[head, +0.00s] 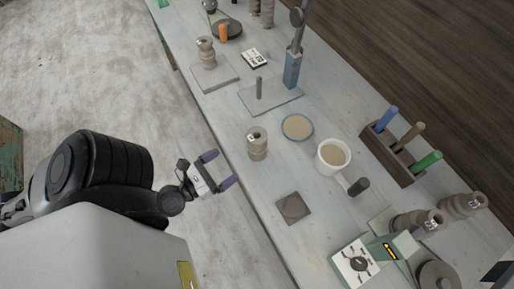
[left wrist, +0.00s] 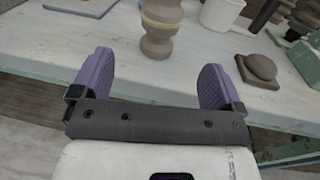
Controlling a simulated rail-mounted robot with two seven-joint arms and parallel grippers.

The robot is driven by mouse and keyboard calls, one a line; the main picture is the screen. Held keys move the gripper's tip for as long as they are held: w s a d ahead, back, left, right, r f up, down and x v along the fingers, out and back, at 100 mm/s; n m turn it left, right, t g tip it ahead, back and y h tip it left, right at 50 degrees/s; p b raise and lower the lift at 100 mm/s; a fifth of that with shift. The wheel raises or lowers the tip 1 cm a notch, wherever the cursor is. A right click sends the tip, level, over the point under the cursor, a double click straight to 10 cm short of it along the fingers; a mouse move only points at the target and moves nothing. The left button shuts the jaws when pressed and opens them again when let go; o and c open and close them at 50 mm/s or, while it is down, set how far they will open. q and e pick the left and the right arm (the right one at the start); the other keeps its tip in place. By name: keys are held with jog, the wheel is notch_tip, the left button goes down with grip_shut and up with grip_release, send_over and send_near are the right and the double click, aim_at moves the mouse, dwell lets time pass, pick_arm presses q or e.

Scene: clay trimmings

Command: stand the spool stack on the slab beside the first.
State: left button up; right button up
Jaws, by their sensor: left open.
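A grey-brown spool stack (head: 257,143) stands upright on the table near its front edge, and it also shows in the left wrist view (left wrist: 160,27). Another spool stack (head: 206,53) stands upright on a flat grey slab (head: 219,79) farther up the table. The slab has bare room beside that stack. My left gripper (head: 220,169) has purple fingers, open and empty. It is off the table's front edge, short of the nearer stack and apart from it. In the left wrist view the stack is ahead, between the finger directions. My right gripper is not in view.
A board with a peg and blue post (head: 270,100) lies between the slab and nearer stack. A tool rack (head: 391,152) and a scale (head: 355,262) stand right.

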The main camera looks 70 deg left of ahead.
aim_at(249, 150)
pick_arm(q)
jog(key=p+x, duration=0.1)
jog(key=x, duration=0.4)
jog(key=shift+w+r, duration=0.15)
jog(key=shift+w, duration=0.15)
jog(key=shift+f+p+x, duration=0.2)
jog(key=shift+p+x, duration=0.95)
jog(key=shift+x, duration=1.95)
jog(key=shift+w+f, duration=0.1)
jog(key=shift+w, duration=0.15)
jog(key=shift+c, duration=0.4)
jog(key=c, duration=1.1)
jog(key=shift+c, duration=0.3)
